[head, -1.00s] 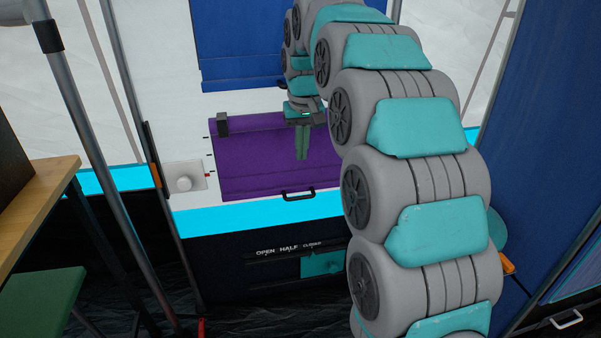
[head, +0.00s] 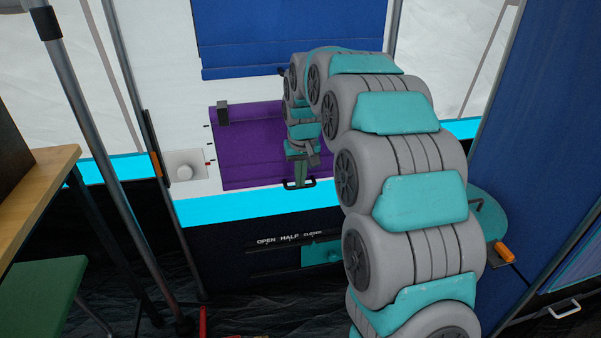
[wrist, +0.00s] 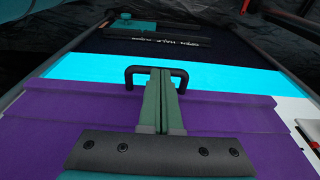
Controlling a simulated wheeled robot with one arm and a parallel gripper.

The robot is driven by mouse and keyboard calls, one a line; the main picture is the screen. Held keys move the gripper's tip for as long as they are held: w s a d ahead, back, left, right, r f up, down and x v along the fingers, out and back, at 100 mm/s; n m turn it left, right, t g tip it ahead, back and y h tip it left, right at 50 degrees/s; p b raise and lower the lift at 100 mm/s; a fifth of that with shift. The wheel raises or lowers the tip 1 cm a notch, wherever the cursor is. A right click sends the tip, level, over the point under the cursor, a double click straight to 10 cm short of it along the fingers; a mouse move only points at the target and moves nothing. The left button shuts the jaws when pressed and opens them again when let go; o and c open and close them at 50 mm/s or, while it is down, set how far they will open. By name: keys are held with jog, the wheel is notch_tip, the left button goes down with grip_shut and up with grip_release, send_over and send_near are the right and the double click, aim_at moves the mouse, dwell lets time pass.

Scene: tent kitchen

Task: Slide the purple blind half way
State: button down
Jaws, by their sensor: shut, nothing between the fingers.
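The purple blind (head: 247,143) hangs on the white wall panel, stretched down from a dark bracket at its top left to a black handle (head: 311,183) on its bottom edge. It also fills the lower part of the wrist view (wrist: 60,125), with the black handle (wrist: 132,71) at its edge. My gripper (head: 301,183) is shut and empty, its green fingers at the handle. In the wrist view the fingertips (wrist: 161,74) reach the handle's bar near its middle. I cannot tell whether they touch it.
A blue blind (head: 290,40) hangs above. Below is a dark panel with OPEN, HALF and CLOSED lettering (head: 290,238). A wooden table (head: 38,165) and metal pole stand left.

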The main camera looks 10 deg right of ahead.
notch_tip(320, 180, down, 2)
jog(key=shift+f, duration=0.25)
jog(key=shift+r, duration=0.1)
dwell(0.4)
notch_tip(320, 180, up, 12)
jog(key=s+r, duration=0.1)
jog(key=s, duration=0.1)
jog(key=s+f+g+p, duration=0.1)
jog(key=s+f, duration=0.1)
jog(key=s, duration=1.2)
jog(key=s+f+g+p, duration=0.1)
jog(key=s+f, duration=0.2)
jog(key=s, duration=1.1)
jog(key=s+f+g+p, duration=0.1)
jog(key=s+f, duration=0.2)
jog(key=s, duration=1.1)
jog(key=shift+d+g, duration=0.15)
jog(key=shift+g, duration=0.25)
